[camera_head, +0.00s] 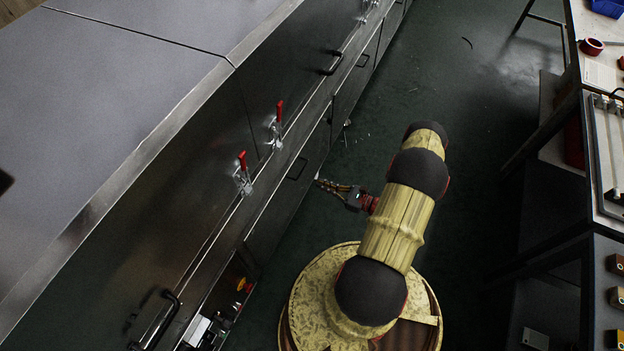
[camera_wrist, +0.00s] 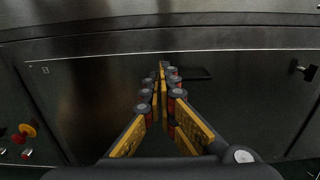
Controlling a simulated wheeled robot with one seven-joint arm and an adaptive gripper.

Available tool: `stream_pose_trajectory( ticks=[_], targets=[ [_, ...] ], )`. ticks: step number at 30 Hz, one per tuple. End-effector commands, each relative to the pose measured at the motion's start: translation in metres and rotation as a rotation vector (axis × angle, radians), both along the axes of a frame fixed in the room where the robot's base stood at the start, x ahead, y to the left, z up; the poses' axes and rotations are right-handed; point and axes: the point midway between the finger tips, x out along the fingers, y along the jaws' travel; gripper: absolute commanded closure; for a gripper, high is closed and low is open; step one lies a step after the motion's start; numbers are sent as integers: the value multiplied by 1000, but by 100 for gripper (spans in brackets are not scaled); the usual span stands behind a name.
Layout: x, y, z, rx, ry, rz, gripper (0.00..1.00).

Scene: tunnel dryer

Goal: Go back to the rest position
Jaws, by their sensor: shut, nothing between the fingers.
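My gripper (camera_head: 322,183) is in the middle of the body camera view, at the end of my arm. It points left toward the lower front of the steel dryer (camera_head: 150,190). In the wrist view my gripper (camera_wrist: 162,68) has its fingers together, with nothing between them. Behind the fingertips is a dark lower panel (camera_wrist: 100,90) of the dryer with a black handle (camera_wrist: 195,73). I cannot tell how large the gap between fingertips and panel is.
Red-handled toggle clamps (camera_head: 243,160) and a black door handle (camera_head: 158,318) stick out from the dryer front. An emergency stop button (camera_head: 243,285) sits low on it. A workbench (camera_head: 598,60) stands on the right. The dark green floor (camera_head: 440,70) between is mostly clear.

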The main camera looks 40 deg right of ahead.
Motion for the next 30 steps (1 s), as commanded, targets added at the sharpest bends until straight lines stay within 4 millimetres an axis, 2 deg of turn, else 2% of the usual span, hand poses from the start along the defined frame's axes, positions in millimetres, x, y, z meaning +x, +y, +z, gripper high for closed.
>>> stream_pose_trajectory(
  ticks=[6,16,20,24,30],
  targets=[
    [-13,-5,0,0,0,0,100],
    [-15,-3,-6,1,23,10,100],
    [-28,25,-17,11,73,92,100],
    [-51,67,-20,32,130,216,100],
    [-81,94,14,-50,186,446,100]
  ],
)
